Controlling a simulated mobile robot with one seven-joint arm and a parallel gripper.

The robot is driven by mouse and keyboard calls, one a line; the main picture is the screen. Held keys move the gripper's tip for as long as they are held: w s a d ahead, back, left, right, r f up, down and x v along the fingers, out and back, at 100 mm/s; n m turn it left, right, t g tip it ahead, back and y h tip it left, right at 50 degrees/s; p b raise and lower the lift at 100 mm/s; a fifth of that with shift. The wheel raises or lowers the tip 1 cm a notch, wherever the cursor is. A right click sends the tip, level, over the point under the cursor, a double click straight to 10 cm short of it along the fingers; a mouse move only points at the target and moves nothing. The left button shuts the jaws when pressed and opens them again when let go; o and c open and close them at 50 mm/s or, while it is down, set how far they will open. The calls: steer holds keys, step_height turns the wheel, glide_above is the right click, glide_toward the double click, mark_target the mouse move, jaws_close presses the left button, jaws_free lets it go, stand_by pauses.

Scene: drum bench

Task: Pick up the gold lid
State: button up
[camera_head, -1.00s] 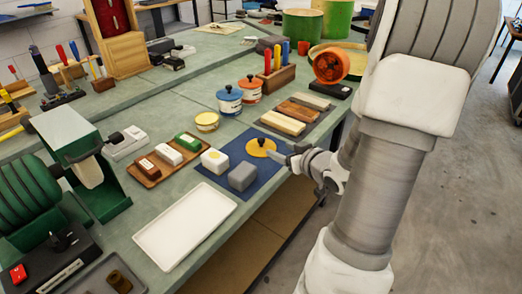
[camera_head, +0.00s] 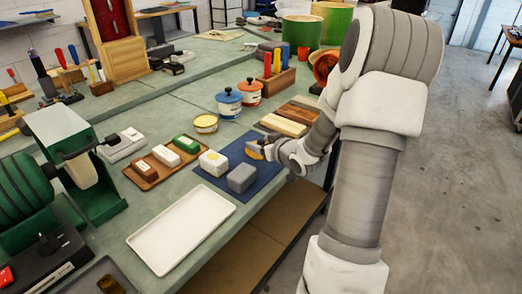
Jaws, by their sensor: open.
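The gold lid (camera_head: 253,152) lies at the back right of the blue mat (camera_head: 236,201) on the bench. Only its left part shows; my gripper hides the rest, including its knob. My gripper (camera_head: 263,146) is open, with its fingers at the lid, reaching in from the right. I cannot tell whether the fingers touch the lid or stand around its knob.
A grey block (camera_head: 241,178) and a white block (camera_head: 213,163) stand on the mat nearby. Behind are a yellow tin (camera_head: 206,124), a blue-lidded pot (camera_head: 229,103) and wooden bars (camera_head: 282,126). An empty white tray (camera_head: 180,229) lies in front.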

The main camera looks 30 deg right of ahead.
jaws_close()
stand_by(0.4)
